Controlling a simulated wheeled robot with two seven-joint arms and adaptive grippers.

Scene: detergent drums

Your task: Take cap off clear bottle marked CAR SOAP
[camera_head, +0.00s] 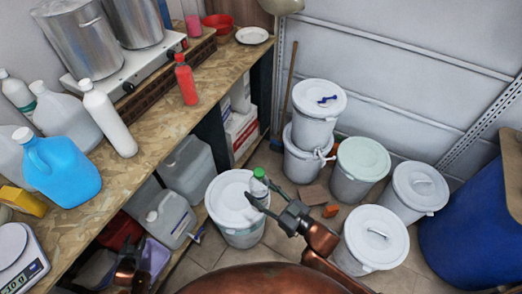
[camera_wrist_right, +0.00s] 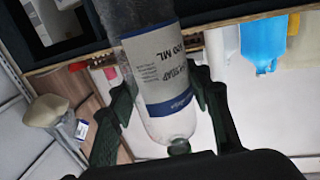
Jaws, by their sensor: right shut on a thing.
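A clear bottle (camera_head: 257,187) with a green cap (camera_head: 259,173) is held above a white lidded drum in the head view. My right gripper (camera_head: 262,196) is shut on it. In the right wrist view, the clear bottle (camera_wrist_right: 170,122) sits between the fingers of the right gripper (camera_wrist_right: 165,105), with a white and blue label reading partly "SOAP" and "ML". The green cap (camera_wrist_right: 179,147) shows at its lower end there. My left gripper (camera_head: 128,252) is at the lower left, by the workbench edge and apart from the bottle; its fingers are too dark to read.
A workbench (camera_head: 165,125) on the left carries a blue jug (camera_head: 62,172), a white bottle (camera_head: 108,122), a red bottle (camera_head: 186,82) and a scale (camera_head: 18,262). Several white drums stand on the floor, including one (camera_head: 235,222) below the held bottle. A blue barrel (camera_head: 470,225) is at right.

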